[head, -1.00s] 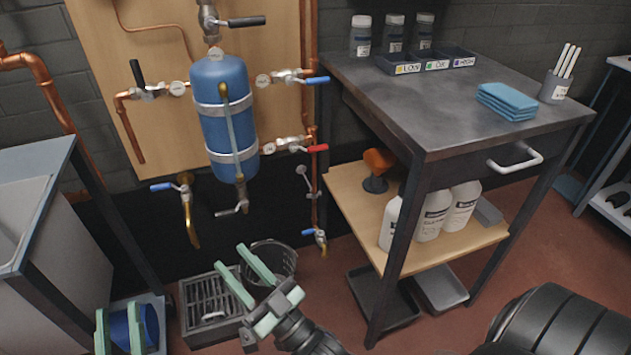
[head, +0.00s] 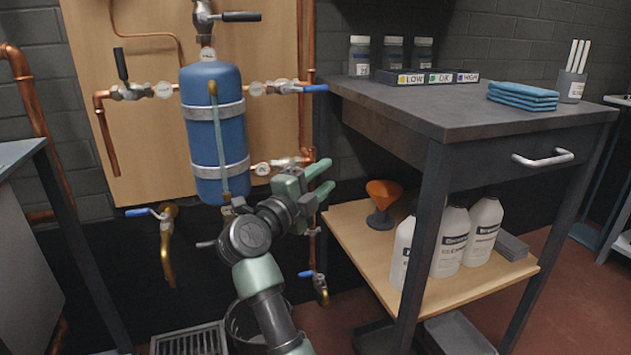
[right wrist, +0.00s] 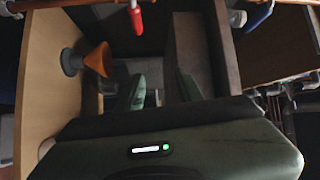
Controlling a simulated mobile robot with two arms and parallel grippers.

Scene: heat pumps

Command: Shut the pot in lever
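The pot is a blue upright tank (head: 213,130) with grey bands on a wooden board. Valves surround it: black levers at the top (head: 240,16) and left (head: 122,64), and a blue lever (head: 314,88) at upper right. The lower right valve (head: 290,162) has its red lever hidden behind my right gripper (head: 322,180) in the head view. That red lever (right wrist: 136,18) shows at the top of the right wrist view, beyond my open, empty fingers. The tags are too small to read, so I cannot tell which lever is pot in. My left gripper is out of view.
A workbench (head: 440,110) stands close on the right; its lower shelf (head: 350,235) holds an orange funnel (head: 382,200) and white bottles (head: 450,240). More blue levers are at lower left (head: 138,212) and lower right (head: 306,274). A bucket (head: 240,325) stands below.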

